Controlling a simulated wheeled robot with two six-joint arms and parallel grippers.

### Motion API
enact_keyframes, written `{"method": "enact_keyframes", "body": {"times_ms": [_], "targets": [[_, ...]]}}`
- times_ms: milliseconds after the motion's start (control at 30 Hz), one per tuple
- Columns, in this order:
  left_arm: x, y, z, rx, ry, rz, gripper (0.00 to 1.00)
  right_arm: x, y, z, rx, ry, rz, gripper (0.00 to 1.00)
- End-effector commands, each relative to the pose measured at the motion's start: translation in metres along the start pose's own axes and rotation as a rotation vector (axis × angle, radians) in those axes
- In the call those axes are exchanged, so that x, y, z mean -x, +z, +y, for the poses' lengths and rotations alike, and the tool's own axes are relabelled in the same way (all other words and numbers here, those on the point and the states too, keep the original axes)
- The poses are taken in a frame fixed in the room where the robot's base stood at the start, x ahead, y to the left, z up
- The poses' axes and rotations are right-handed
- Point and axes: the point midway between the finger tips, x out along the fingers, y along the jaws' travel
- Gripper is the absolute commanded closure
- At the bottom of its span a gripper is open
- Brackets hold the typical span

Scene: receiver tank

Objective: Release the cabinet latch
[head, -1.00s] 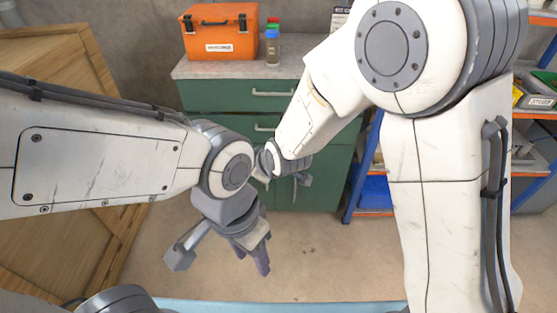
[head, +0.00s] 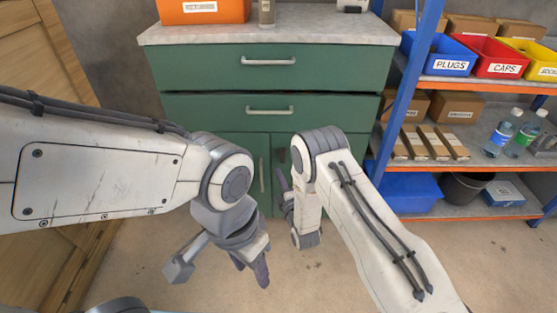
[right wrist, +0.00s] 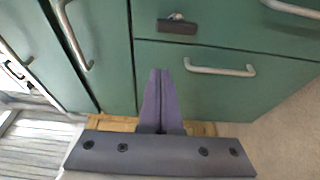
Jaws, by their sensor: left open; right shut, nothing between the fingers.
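The green cabinet (head: 180,110) has two drawers above a pair of doors. In the right wrist view the cabinet latch (right wrist: 177,26), a dark bar with a small metal piece, sits on a green door panel. In the head view a dark spot beside my right wrist may be the latch. My right gripper (head: 281,178) is in front of the doors. Its fingers also show in the right wrist view (right wrist: 159,73), shut and empty, pointing toward the cabinet, apart from the latch in the picture. My left gripper (head: 252,268) is open and empty, low at left, pointing down.
Bar handles show on the upper drawer (head: 268,62) and lower drawer (head: 270,111). An orange toolbox (head: 200,12) stands on the worktop (head: 330,30). A shelf rack (head: 470,185) with bins stands at right, a wooden crate (head: 40,60) at left. The floor in front is open.

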Motion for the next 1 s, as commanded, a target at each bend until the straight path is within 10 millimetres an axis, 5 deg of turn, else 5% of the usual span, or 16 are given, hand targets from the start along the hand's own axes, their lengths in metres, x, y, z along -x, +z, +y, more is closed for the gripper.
{"method": "enact_keyframes", "body": {"times_ms": [433,900,1000], "targets": [[-0.003,0.000,0.000,0.000,0.000,0.000,0.50,-0.016,-0.022,0.001,-0.001,0.005,0.028,1.00],[-0.032,0.002,-0.002,0.000,0.000,0.000,0.50,-0.108,-0.021,-0.001,-0.001,0.006,0.024,1.00],[-0.033,0.002,-0.002,0.000,0.000,0.000,0.50,-0.101,-0.002,0.000,0.000,0.000,0.019,1.00]]}}
